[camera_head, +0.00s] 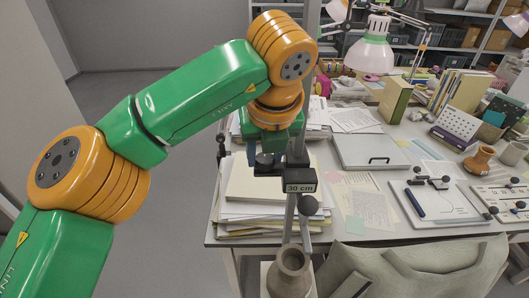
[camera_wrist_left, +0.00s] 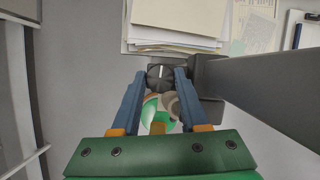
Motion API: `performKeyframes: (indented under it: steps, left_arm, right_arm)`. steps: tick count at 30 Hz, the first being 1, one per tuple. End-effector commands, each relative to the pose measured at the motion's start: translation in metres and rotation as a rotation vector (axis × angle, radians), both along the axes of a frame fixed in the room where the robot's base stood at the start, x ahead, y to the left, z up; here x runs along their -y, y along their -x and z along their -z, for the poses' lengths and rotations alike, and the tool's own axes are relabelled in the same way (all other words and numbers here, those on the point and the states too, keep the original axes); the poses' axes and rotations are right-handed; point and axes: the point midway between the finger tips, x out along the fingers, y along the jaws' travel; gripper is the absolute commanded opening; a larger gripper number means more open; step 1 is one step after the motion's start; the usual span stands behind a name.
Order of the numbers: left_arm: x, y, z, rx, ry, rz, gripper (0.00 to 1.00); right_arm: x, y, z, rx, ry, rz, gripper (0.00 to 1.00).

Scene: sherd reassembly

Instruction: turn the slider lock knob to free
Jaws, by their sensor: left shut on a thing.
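The slider lock knob (camera_wrist_left: 154,80) is a dark round knob with a short white line on its face, seen between my left fingertips in the left wrist view. In the head view the knob (camera_head: 264,160) sits at the left side of a dark slider on a vertical grey post (camera_head: 296,150). The slider carries a "30 cm" label (camera_head: 300,188). My left gripper (camera_wrist_left: 160,78) points down over the knob and is shut on its sides. It also shows in the head view (camera_head: 265,150), partly hiding the knob. My right gripper is in neither view.
A brown clay vessel (camera_head: 290,272) stands low by the post's foot. A paper stack (camera_head: 258,188) lies on the table close behind the slider. A grey case (camera_head: 372,151), lamp (camera_head: 370,52) and books (camera_head: 395,98) stand farther back. The floor left of the table is clear.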

Motion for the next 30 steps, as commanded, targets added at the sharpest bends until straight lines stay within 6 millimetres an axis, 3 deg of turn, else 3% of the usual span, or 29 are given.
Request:
performKeyframes:
  steps: [22, 23, 24, 26, 30]
  left_arm:
    - [0.0007, -0.0001, -0.0002, 0.0, 0.0, -0.077, 0.0]
    - [0.0007, -0.0001, -0.0002, 0.0, 0.0, -0.076, 0.49]
    - [0.0007, -0.0001, -0.0002, 0.0, 0.0, -0.076, 0.6]
    - [0.0006, -0.0001, -0.0002, 0.0, 0.001, -0.075, 0.74]
    - [0.0006, -0.0002, -0.0001, 0.0, 0.001, -0.075, 0.74]
  right_arm:
    - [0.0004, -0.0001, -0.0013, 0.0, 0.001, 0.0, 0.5]
    - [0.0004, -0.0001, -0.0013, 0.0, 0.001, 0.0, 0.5]
    - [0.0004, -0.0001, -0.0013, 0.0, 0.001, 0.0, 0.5]
    - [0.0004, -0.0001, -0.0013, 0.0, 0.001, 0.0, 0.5]
    - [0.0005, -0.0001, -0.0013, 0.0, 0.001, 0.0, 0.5]
